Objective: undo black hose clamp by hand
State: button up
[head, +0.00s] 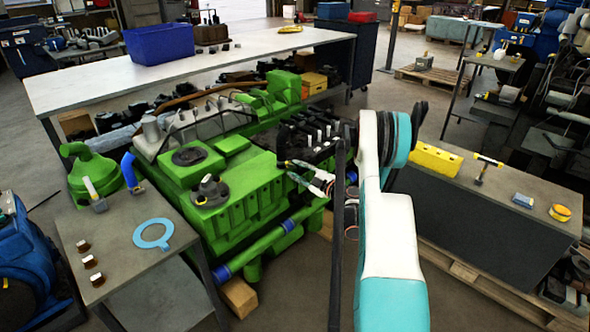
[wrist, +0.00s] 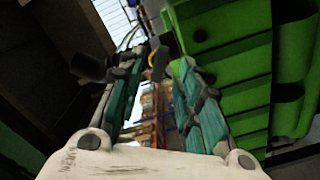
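My gripper (head: 289,170) is at the right end of the green engine (head: 225,185), beside its upper edge. In the wrist view my gripper (wrist: 160,75) has its two teal-padded fingers spread apart, with the background visible between them. The green engine block (wrist: 225,45) fills the right side there, close to the right finger. A small dark part (wrist: 160,62) with a yellow curved piece (wrist: 152,60) shows near the fingertips. I cannot tell whether it is the black hose clamp, which I cannot make out for sure in either view.
A grey bench (head: 535,205) with a yellow block (head: 436,159) stands to the right. A side table (head: 125,210) at the left holds a light-blue ring (head: 153,233) and small parts. A long white-topped bench (head: 95,90) with a blue bin (head: 160,44) stands behind the engine.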

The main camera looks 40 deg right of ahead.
jog(key=s, duration=0.5)
jog(key=shift+d, duration=0.2)
dwell(0.3)
